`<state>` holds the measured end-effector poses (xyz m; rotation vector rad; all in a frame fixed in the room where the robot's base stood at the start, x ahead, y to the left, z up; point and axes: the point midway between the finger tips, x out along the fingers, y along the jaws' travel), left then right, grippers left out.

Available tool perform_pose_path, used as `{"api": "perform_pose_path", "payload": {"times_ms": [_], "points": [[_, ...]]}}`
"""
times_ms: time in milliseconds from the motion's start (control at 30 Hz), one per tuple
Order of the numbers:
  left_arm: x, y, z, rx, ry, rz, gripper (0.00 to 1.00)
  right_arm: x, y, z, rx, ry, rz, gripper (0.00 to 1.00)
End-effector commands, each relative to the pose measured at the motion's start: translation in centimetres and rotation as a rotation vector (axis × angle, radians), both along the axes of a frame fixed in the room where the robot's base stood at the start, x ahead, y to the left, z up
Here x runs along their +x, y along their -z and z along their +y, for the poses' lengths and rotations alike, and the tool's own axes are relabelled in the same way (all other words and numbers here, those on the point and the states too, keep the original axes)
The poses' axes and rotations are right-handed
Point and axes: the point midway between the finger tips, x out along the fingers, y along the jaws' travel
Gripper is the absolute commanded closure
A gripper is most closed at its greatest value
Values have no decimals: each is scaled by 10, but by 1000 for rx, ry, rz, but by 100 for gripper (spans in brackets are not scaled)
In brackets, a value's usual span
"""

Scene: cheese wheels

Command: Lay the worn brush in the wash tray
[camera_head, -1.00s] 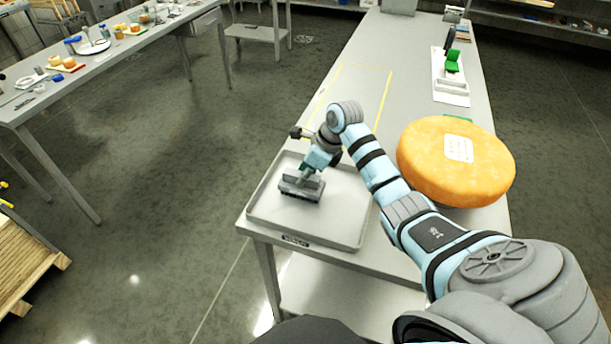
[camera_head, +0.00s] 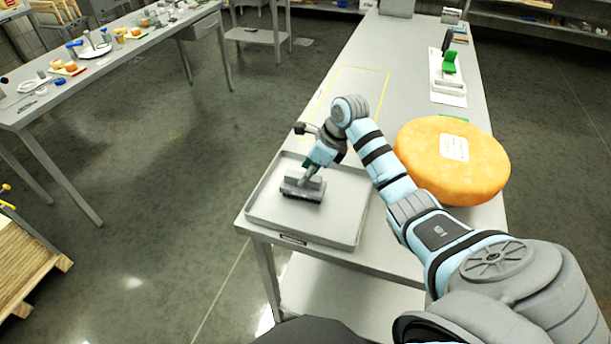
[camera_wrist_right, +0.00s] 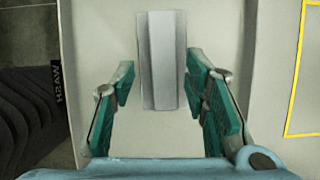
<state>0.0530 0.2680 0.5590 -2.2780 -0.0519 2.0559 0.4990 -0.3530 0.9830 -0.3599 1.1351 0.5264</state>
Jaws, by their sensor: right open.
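The worn brush (camera_head: 303,188), a grey block-shaped piece, is in the left part of the grey wash tray (camera_head: 335,222) on the near end of the table. It appears to rest on the tray floor. My right gripper (camera_head: 311,168) is just above it, pointing down. In the right wrist view the brush (camera_wrist_right: 163,62) lies lengthwise between the spread green fingers of my right gripper (camera_wrist_right: 162,88). A gap shows on the left side, and the right finger is very close to the brush. My left gripper is out of view.
A large orange cheese wheel (camera_head: 452,172) sits on the table right of my right arm. A yellow outlined area (camera_head: 350,90) behind the tray is bare. A white board with a green item (camera_head: 449,64) lies farther back. Another table (camera_head: 110,70) with small items stands at left.

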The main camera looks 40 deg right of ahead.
Motion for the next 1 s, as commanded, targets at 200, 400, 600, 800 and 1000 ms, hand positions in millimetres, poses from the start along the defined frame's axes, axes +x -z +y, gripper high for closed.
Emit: {"api": "perform_pose_path", "payload": {"times_ms": [200, 400, 600, 800, 1000], "points": [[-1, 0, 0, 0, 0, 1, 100, -19, -57, -14, -4, -1, -4, 58], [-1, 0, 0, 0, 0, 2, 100, -31, -88, -21, -2, 0, 0, 58], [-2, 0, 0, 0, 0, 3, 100, -32, -91, -21, 0, -1, 0, 58], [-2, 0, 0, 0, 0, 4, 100, -32, -91, -21, 0, -1, 0, 58], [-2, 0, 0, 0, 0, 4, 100, -32, -90, -21, 0, -1, 0, 58]]}}
